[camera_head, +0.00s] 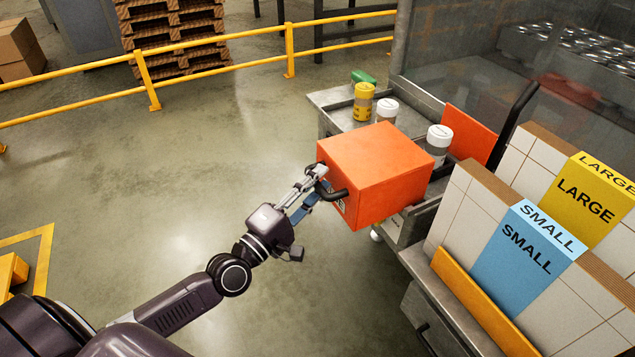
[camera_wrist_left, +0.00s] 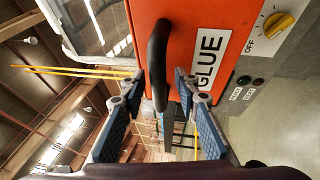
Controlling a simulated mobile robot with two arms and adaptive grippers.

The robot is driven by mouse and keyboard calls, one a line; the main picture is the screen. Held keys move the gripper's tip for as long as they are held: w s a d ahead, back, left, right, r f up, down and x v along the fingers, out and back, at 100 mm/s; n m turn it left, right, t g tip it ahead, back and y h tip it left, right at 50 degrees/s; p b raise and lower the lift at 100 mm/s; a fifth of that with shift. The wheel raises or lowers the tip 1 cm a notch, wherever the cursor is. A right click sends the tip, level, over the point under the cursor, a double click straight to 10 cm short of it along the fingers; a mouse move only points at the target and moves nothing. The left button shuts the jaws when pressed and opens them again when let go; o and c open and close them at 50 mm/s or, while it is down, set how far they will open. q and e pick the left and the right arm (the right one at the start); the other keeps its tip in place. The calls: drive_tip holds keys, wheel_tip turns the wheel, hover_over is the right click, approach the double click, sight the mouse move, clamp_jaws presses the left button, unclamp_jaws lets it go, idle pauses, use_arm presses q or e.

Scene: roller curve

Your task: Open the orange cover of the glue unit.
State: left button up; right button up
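The orange cover (camera_head: 375,165) of the glue unit is a box shape on the grey bench and looks closed. Its black handle (camera_head: 337,194) sticks out from the front face. My left gripper (camera_head: 316,182) is at that handle. In the left wrist view the black handle (camera_wrist_left: 157,65) runs between the blue-padded fingers of my left gripper (camera_wrist_left: 158,92), which stand apart with space on both sides. The orange face (camera_wrist_left: 190,22) bears a white GLUE label (camera_wrist_left: 210,58). My right gripper is not in view.
A yellow knob (camera_wrist_left: 278,25) at OFF sits beside the orange face. White-lidded jars (camera_head: 438,140), a yellow bottle (camera_head: 364,102) and an orange panel (camera_head: 470,130) are behind the cover. SMALL and LARGE boxes (camera_head: 518,240) stand to the right.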

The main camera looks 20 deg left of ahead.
use_arm(q)
drive_tip(key=shift+s+a+f, duration=0.1)
drive_tip(key=shift+s+a, duration=0.05)
drive_tip(key=shift+s, duration=0.35)
drive_tip(key=v, duration=1.1)
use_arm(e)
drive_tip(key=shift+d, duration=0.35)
